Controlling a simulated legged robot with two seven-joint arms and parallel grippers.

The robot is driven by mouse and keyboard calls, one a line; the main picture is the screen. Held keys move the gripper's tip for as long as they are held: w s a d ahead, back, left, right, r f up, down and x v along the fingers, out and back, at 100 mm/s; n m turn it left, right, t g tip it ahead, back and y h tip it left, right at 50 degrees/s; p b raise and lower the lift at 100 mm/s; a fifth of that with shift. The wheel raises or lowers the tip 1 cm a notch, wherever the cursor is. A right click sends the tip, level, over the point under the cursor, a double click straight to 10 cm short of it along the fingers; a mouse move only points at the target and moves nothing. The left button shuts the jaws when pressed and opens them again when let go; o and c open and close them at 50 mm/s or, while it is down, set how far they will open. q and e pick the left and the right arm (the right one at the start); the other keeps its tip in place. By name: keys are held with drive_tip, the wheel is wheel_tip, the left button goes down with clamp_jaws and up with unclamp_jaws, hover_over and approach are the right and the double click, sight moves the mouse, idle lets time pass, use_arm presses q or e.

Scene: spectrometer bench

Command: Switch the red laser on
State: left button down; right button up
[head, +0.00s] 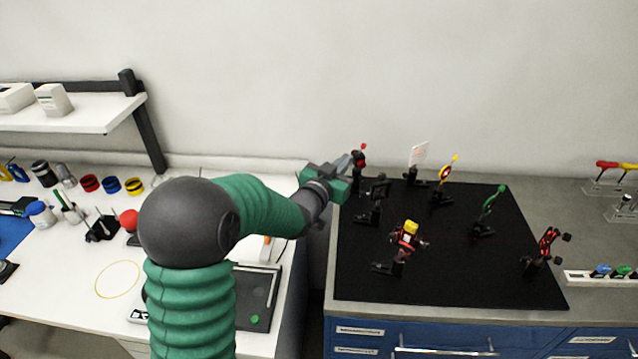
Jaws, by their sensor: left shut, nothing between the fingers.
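My left gripper (347,162) is at the back left corner of the black optics board (450,270). Its grey fingers are shut and empty, with the tips close beside a small red-topped mount (360,155). I cannot tell whether they touch it. A red device with a yellow top (408,233) stands near the middle of the board. A thin red line runs from it toward a red and black mount (546,243) at the right. No part is clearly marked as the red laser or its switch. My right gripper is out of view.
A white card (418,154), a yellow-ringed mount (446,170), a green mount (490,208) and a dark mount (377,192) stand on the board. Blue drawers (450,340) are below. The white bench (65,270) at left holds jars and tools.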

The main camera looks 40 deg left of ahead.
use_arm(q)
drive_tip(key=s+d+r, duration=0.1)
drive_tip(key=s+r, duration=0.1)
drive_tip(key=s, duration=0.4)
drive_tip(key=s+d+r, duration=0.1)
drive_tip(key=s+r, duration=0.1)
drive_tip(key=s, duration=0.5)
drive_tip(key=shift+d+r, duration=0.15)
drive_tip(key=shift+d, duration=0.1)
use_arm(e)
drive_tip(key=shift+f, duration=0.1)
use_arm(q)
drive_tip(key=shift+s+a, duration=0.1)
drive_tip(key=shift+a, duration=0.15)
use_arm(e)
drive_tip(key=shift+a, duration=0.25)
